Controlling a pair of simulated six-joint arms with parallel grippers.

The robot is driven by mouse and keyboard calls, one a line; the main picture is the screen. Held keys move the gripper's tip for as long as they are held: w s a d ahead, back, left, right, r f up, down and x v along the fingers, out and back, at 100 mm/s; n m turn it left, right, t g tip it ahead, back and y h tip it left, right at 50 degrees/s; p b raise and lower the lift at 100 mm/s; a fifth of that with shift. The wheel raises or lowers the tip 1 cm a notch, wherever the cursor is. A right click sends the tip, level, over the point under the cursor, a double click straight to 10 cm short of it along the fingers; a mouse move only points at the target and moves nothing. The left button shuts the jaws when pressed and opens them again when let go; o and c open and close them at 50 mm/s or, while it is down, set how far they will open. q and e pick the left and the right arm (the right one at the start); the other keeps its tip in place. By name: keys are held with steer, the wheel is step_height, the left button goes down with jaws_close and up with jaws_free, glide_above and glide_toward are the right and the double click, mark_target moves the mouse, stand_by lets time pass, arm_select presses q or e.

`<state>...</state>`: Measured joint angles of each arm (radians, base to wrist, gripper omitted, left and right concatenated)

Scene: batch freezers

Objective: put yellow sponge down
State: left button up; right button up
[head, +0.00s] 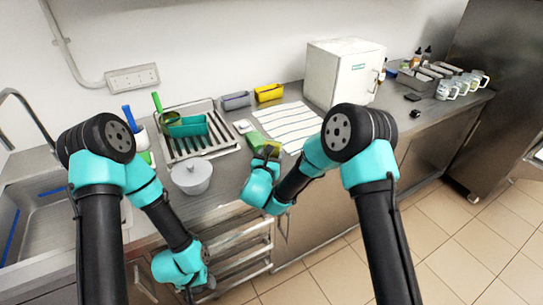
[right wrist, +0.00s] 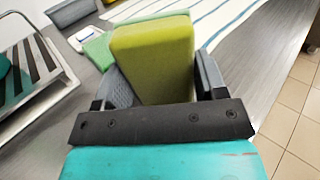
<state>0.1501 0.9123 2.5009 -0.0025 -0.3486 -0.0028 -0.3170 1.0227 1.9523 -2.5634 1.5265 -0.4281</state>
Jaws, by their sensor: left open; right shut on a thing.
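The yellow sponge (right wrist: 152,58) is held between the two fingers of my right gripper (right wrist: 160,85) in the right wrist view. In the head view the right gripper (head: 270,152) is over the counter near its front edge, beside the striped cloth. A green flat piece (right wrist: 97,50) shows just behind the sponge; whether they touch is unclear. My left gripper (head: 197,284) is low in front of the counter, away from the sponge, and open. Its fingers are small and partly hidden in the head view.
A striped cloth (head: 288,124) lies right of the dish rack (head: 166,150), which holds a teal container (head: 188,127). Grey (head: 236,101) and yellow (head: 269,93) bins and a white machine (head: 343,72) stand behind.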

steer(key=shift+f, duration=0.15)
steer(key=o, duration=0.9)
steer(key=shift+s+r, duration=0.1)
steer(key=shift+r, duration=0.1)
steer(key=v, duration=1.2)
